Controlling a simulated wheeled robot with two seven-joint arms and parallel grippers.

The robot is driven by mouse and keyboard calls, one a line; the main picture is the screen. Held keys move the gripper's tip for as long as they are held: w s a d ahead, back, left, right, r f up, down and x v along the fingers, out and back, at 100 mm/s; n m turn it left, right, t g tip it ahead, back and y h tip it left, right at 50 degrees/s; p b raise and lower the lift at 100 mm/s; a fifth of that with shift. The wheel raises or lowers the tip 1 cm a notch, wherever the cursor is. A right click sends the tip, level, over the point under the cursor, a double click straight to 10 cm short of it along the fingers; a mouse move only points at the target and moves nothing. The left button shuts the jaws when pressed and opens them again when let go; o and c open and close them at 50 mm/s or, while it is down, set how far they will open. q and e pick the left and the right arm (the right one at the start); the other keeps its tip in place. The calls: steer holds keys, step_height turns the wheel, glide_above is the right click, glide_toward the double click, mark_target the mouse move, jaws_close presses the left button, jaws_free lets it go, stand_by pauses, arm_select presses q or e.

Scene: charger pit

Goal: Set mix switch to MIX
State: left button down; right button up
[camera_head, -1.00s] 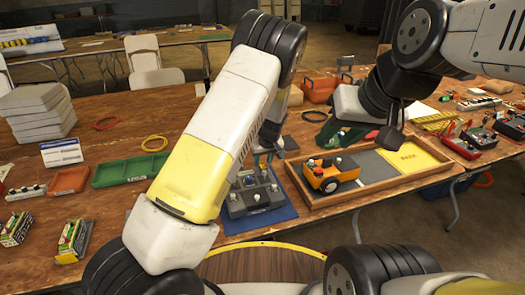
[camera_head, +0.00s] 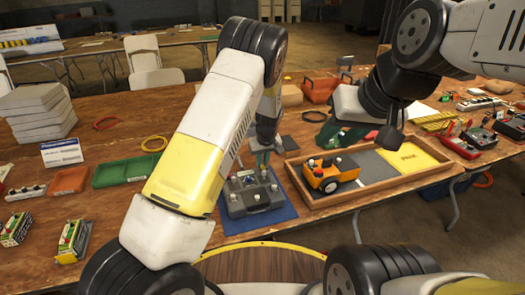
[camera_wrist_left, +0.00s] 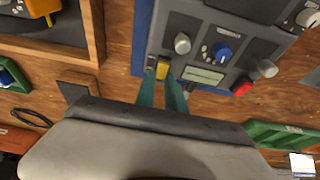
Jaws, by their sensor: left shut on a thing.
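The grey control box (camera_head: 256,199) sits on a blue mat (camera_head: 262,224) in front of me. In the left wrist view the box (camera_wrist_left: 212,35) shows silver knobs (camera_wrist_left: 182,43), a blue knob (camera_wrist_left: 221,52), a red button (camera_wrist_left: 242,89) and a yellow switch (camera_wrist_left: 163,69) near its edge. My left gripper (camera_head: 263,166) is at the far side of the box. In the wrist view its teal fingers (camera_wrist_left: 162,83) stand on either side of the yellow switch and are shut on it. The switch lettering is unreadable. My right gripper (camera_head: 388,138) hangs above the wooden tray; its fingers are unclear.
A green tray (camera_head: 122,171) and a red tray (camera_head: 69,180) lie to the left. More red devices (camera_head: 466,143) are at the far right. Bare tabletop lies left of the mat.

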mark_target(263, 167)
arm_select(q)
steer(key=shift+w+f+g+h, duration=0.15)
steer(key=shift+g+h, duration=0.15)
steer(key=shift+g, duration=0.4)
steer(key=c, duration=1.4)
jaws_free()
step_height(263, 167, up, 8)
steer(key=shift+s, duration=0.45)
steer(key=shift+d, duration=0.1)
